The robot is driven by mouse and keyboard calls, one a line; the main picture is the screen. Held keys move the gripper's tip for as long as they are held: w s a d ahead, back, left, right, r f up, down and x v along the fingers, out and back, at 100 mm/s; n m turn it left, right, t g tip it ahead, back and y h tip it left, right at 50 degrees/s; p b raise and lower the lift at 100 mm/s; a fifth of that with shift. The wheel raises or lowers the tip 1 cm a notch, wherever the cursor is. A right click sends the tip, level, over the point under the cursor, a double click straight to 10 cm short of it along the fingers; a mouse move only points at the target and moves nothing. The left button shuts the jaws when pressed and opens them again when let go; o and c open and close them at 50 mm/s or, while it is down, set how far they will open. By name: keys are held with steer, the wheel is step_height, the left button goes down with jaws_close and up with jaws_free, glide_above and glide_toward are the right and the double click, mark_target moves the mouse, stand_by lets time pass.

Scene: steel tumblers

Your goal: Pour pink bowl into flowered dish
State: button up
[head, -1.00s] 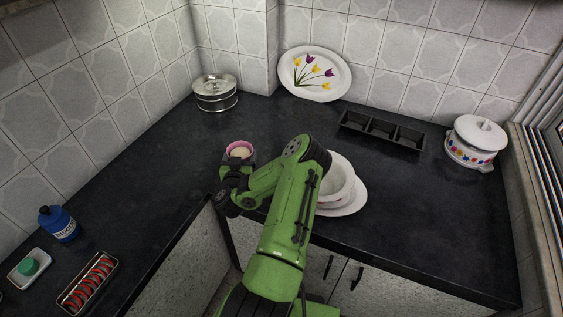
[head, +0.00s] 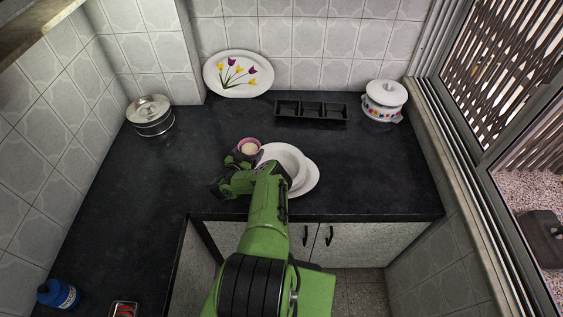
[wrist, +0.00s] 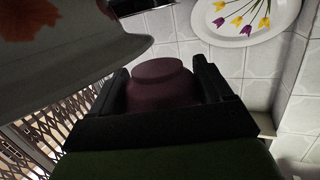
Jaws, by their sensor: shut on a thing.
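The pink bowl (head: 249,147), with pale contents inside, is held in my gripper (head: 240,160) above the dark counter. In the wrist view the bowl (wrist: 162,84) sits between the two dark fingers of my gripper (wrist: 165,95). A white dish (head: 290,157) stands on a white plate (head: 311,178) just right of the bowl, partly hidden by my arm. In the wrist view the dish's side (wrist: 75,50) is close at upper left and shows an orange-red flower. The bowl looks roughly upright and beside the dish.
A black three-compartment tray (head: 310,112) and a lidded white pot (head: 384,100) stand at the back right. A tulip platter (head: 238,74) leans on the wall. A steel container (head: 150,115) is at left, a blue bottle (head: 58,294) at front left.

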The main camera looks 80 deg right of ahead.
mark_target(253, 155)
steer(key=shift+s+a+r+m+t, duration=0.1)
steer(key=shift+s+r+m+t, duration=0.25)
steer(key=shift+s+m, duration=0.45)
steer(key=shift+s+r+m+t, duration=0.25)
steer(key=shift+s+r+m, duration=0.3)
steer(key=shift+m, duration=0.35)
steer(key=shift+s+f+m+b, duration=0.5)
steer(key=shift+s+m+b, duration=0.4)
steer(key=shift+b, duration=0.25)
steer(key=shift+s+a+r+m+t+b, duration=0.1)
steer(key=shift+s+r+m+t+b, duration=0.3)
steer(key=shift+m+b, duration=0.25)
steer(key=shift+s+r+m+t+b, duration=0.35)
steer(key=shift+m+b, duration=0.1)
steer(key=shift+m, duration=0.3)
steer(key=shift+r+m+b, duration=0.1)
steer(key=shift+m+b, duration=0.2)
steer(key=shift+b, duration=0.05)
steer(key=shift+s+f+m+b, duration=0.15)
steer(key=shift+m+b, duration=0.25)
steer(key=shift+b, duration=0.55)
steer(key=shift+f+m+b, duration=0.2)
steer(key=shift+m+b, duration=0.2)
steer(key=shift+b, duration=0.5)
steer(key=shift+s+r+m+t+b, duration=0.3)
steer(key=shift+m+b, duration=0.5)
steer(key=shift+b, duration=1.05)
steer(key=shift+s+f+m+t+h+b, duration=0.3)
steer(key=shift+m+b, duration=0.5)
steer(key=shift+b, duration=1)
